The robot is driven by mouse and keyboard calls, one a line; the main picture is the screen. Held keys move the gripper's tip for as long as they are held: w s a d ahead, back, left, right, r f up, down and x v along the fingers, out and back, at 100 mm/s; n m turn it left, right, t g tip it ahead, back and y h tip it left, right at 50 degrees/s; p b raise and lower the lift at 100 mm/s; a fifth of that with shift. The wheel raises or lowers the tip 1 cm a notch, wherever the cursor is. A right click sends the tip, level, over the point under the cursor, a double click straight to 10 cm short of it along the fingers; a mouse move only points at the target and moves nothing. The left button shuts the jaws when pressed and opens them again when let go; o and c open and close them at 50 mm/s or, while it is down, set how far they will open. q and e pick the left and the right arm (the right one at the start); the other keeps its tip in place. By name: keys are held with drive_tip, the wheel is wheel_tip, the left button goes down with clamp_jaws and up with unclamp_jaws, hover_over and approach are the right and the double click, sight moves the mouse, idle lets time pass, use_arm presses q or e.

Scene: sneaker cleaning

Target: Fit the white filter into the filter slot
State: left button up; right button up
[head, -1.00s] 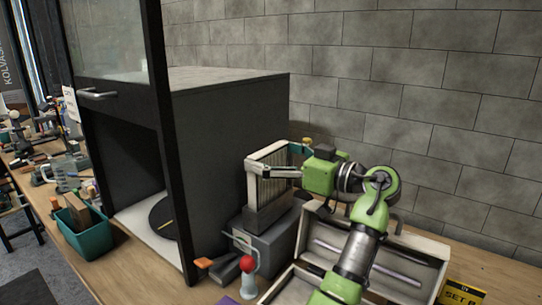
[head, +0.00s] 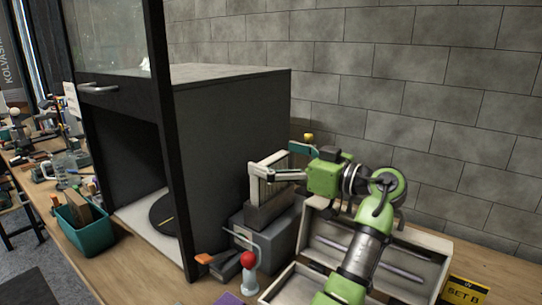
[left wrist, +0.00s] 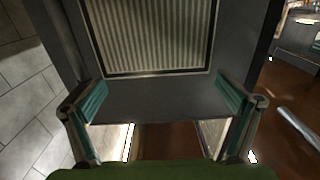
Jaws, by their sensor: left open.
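The grey filter box (head: 278,235) stands on the bench beside the black cabinet, with its slot at the top. The pale ribbed filter (head: 266,190) is upright at that slot, its lower part hidden by the box. How deep it sits I cannot tell. My left gripper (head: 272,164) is open, its fingers at the filter's upper end. In the left wrist view the ribbed face of the filter (left wrist: 150,35) shows inside a dark frame, beyond the two spread teal-padded fingers (left wrist: 160,105). I see no contact between pads and filter. My right gripper is out of view.
The black cabinet (head: 235,150) stands close on the left and the block wall (head: 430,110) lies behind. An open pale case (head: 425,245) lies under my left arm. A red-knobbed lever (head: 248,262) stands in front of the box. A teal bin (head: 88,235) is further left.

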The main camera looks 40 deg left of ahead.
use_arm(q)
drive_tip(key=d, duration=0.7)
drive_tip(key=shift+w, duration=0.4)
drive_tip(key=shift+r, duration=0.1)
